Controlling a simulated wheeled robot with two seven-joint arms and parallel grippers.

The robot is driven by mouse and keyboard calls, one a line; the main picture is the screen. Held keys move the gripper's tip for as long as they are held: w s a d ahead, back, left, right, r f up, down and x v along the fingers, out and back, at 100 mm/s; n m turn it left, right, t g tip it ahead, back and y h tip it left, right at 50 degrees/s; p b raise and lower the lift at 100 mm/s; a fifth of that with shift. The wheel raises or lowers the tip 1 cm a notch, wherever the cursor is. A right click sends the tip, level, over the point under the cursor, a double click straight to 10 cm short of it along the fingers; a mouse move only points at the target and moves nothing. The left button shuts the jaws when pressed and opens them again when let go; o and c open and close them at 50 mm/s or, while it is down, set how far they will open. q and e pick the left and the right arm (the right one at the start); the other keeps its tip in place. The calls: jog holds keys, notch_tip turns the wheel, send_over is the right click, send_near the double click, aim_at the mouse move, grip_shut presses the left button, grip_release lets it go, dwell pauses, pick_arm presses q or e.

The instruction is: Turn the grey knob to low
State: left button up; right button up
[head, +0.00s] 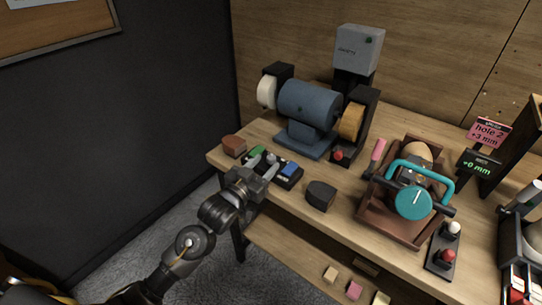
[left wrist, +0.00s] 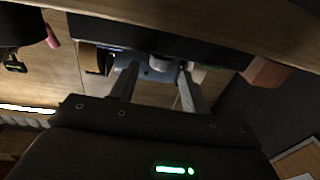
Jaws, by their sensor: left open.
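The grey knob (head: 271,157) stands on a small black control box (head: 285,181) at the table's front left, between a green and a blue part. My left gripper (head: 263,166) is open at the front of this box, its fingertips close to the knob. I cannot tell whether they touch it or where the knob points. In the left wrist view the two fingers (left wrist: 157,72) are spread apart, with a dark band above them and a blue machine beyond. The knob is not clear there. My right gripper is not in view.
A blue bench machine (head: 310,105) with a pale and a tan wheel stands behind the box. A brown block (head: 234,146) lies left of it and a dark block (head: 320,195) right. A brown tray (head: 372,213) with a teal-handled device is further right.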

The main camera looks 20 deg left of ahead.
aim_at(269, 160)
pick_arm(q)
jog(key=x, duration=0.3)
jog(key=shift+w, duration=0.3)
jog(key=shift+w+d, duration=0.2)
jog(key=shift+w, duration=0.1)
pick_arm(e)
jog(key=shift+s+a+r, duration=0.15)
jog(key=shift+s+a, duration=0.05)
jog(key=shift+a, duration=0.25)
